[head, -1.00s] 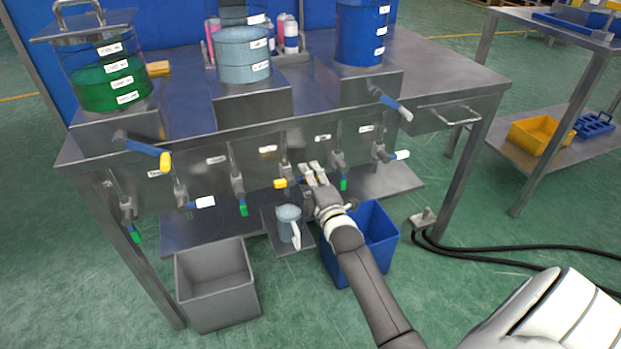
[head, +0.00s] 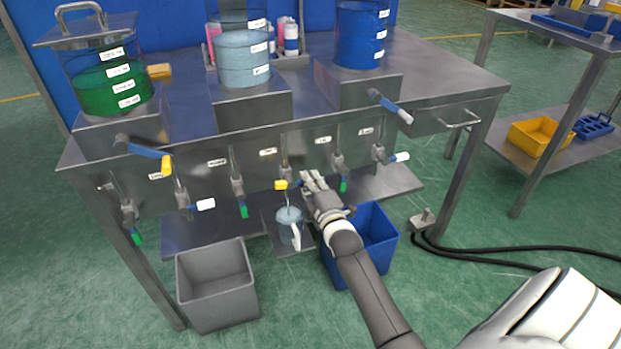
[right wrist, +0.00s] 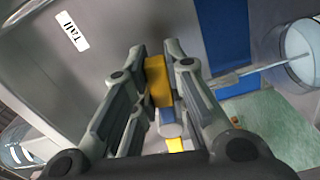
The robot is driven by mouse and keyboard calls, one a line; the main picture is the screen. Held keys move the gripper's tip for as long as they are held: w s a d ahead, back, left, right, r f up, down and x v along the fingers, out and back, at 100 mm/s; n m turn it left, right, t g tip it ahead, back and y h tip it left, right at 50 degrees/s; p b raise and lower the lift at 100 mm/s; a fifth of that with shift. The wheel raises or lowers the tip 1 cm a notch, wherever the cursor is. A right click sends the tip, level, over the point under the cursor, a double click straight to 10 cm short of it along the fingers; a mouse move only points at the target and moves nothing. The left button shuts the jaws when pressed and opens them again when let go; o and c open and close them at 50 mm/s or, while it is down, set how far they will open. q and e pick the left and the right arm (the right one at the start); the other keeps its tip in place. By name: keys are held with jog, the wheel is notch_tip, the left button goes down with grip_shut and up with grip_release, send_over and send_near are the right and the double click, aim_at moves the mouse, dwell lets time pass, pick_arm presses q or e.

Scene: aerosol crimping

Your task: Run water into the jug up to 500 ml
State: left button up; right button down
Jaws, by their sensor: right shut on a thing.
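The clear jug (head: 290,233) with a white handle stands on a small shelf under the middle tap with yellow ends (head: 280,185). A thin stream of water (head: 288,200) runs down into it. It also shows at the right edge of the right wrist view (right wrist: 302,58), where the stream enters it. The water level and scale marks are too small to read. My right gripper (head: 308,180) is at this tap, beside and above the jug. In the right wrist view its fingers (right wrist: 158,75) are closed on the yellow tap handle (right wrist: 157,88). My left gripper is out of view.
Other taps with white (head: 204,204) and green (head: 243,209) ends line the table front. A grey bin (head: 215,295) and a blue bin (head: 382,245) stand below. Tanks of green (head: 108,88), pale blue (head: 243,62) and blue liquid (head: 360,40) stand on top.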

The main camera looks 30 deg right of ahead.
jog(key=shift+a+f+m, duration=0.1)
jog(key=shift+f+m, duration=0.05)
jog(key=shift+m, duration=0.35)
jog(key=shift+f+m+p, duration=0.2)
jog(key=shift+m+p, duration=0.2)
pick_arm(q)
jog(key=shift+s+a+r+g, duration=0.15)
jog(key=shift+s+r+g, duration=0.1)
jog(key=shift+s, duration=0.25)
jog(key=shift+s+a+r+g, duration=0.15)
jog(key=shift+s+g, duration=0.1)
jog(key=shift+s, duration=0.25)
pick_arm(e)
jog(key=shift+a+f+m, duration=0.15)
jog(key=shift+f+m, duration=0.2)
jog(key=shift+m, duration=0.25)
jog(key=c, duration=1.4)
grip_release()
jog(key=v, duration=1.2)
jog(key=shift+r, duration=0.1)
